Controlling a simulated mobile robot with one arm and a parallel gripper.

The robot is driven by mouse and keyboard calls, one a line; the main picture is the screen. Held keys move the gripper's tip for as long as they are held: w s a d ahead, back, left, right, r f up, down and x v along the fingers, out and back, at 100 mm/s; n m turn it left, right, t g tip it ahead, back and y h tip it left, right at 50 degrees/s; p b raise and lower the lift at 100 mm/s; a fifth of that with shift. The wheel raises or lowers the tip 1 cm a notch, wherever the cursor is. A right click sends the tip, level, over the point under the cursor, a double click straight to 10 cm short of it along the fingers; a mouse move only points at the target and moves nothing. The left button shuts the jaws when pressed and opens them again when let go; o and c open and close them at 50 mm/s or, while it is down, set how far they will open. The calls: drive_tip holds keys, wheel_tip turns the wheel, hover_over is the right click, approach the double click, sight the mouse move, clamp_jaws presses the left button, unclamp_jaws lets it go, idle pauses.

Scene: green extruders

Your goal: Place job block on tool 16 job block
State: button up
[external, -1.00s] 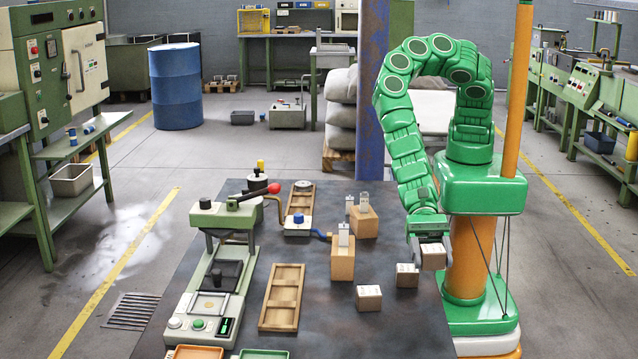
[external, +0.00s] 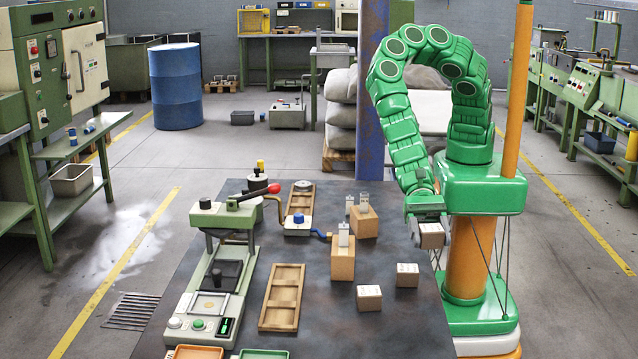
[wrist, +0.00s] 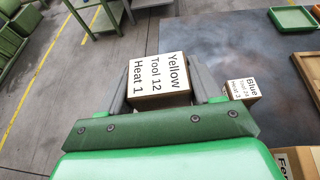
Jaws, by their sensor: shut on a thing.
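My gripper (external: 430,232) is shut on a job block (external: 432,241), held above the table's right edge. In the wrist view the held block (wrist: 159,78) reads "Yellow, Tool 12, Heat 1" and sits between the fingers. Two other small job blocks stand on the table, one near block (external: 369,298) and one (external: 407,275) closer to my gripper. I cannot tell which is tool 16.
A tall wooden block (external: 343,262) with a white upright piece and a lower block (external: 363,222) with a vial stand left of my gripper. A wooden tray (external: 282,298) and a green press (external: 210,290) are farther left. The table between is clear.

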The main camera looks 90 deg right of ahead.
sight(408, 268)
drive_tip(key=shift+w+d+r, duration=0.1)
drive_tip(key=shift+w+r, duration=0.05)
drive_tip(key=shift+w, duration=0.3)
drive_tip(key=shift+w+d+r, duration=0.1)
drive_tip(key=shift+w+r, duration=0.05)
drive_tip(key=shift+w, duration=0.25)
drive_tip(key=shift+w+d+n+g, duration=0.35)
drive_tip(key=shift+w+n+g, duration=0.05)
drive_tip(key=shift+n+g, duration=0.2)
drive_tip(key=shift+w+d+f+n+g+h, duration=0.2)
drive_tip(key=shift+d+f+n+g, duration=0.35)
drive_tip(key=shift+f, duration=1.1)
drive_tip(key=shift+w+d+f+n+g+h, duration=0.1)
drive_tip(key=shift+w+d+f+g+h, duration=0.15)
drive_tip(key=shift+d+f, duration=0.95)
drive_tip(key=shift+w+d+f+n+g+h, duration=0.15)
drive_tip(key=shift+d+f+n+g, duration=0.25)
drive_tip(key=shift+f, duration=1.65)
drive_tip(key=shift+a+f, duration=0.1)
drive_tip(key=shift+a, duration=0.05)
drive_tip(key=o, duration=1.1)
